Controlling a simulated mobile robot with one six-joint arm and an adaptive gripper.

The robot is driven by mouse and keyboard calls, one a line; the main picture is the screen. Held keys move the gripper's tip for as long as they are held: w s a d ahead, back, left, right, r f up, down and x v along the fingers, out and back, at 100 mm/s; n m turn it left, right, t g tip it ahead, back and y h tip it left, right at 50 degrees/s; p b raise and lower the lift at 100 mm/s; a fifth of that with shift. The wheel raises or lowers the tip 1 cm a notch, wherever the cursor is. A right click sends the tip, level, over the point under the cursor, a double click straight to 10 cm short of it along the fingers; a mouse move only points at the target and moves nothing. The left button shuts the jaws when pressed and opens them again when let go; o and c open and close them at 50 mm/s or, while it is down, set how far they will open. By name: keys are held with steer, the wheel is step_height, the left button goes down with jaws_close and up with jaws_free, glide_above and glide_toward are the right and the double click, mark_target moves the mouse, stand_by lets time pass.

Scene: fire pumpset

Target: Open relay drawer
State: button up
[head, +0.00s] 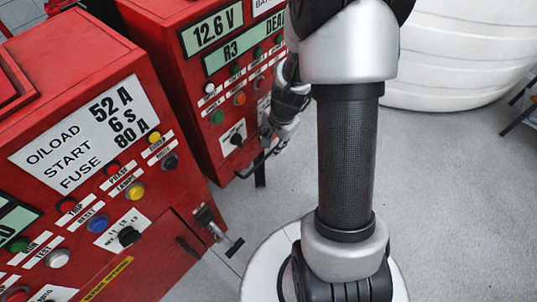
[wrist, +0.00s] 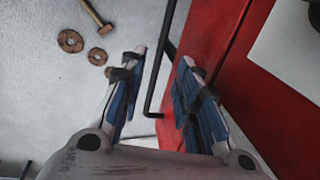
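A black bar handle (wrist: 160,75) runs along a red cabinet face in the wrist view. In the head view a dark handle (head: 257,165) shows low on the front of the far red cabinet (head: 205,130). No label reading relay drawer is legible, and any drawer edges there are partly hidden by my arm. My gripper (wrist: 160,66) is open, with one blue-padded finger on each side of the bar and gaps visible. In the head view my gripper (head: 272,135) is beside that cabinet's lower front.
A nearer red cabinet (head: 60,120) with buttons and a panel reading 52 A fills the left. A large white rounded body (head: 460,50) stands at the back right. Grey floor (head: 460,190) is clear at right.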

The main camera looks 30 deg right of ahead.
mark_target(268, 155)
steer(key=f+b, duration=0.1)
steer(key=f, duration=0.1)
steer(key=w+f+b, duration=0.1)
steer(key=f, duration=0.3)
steer(key=shift+w+a+f+b, duration=0.15)
steer(key=shift+a+f+b, duration=0.15)
steer(key=shift+b, duration=0.1)
steer(key=shift+c, duration=0.6)
jaws_close()
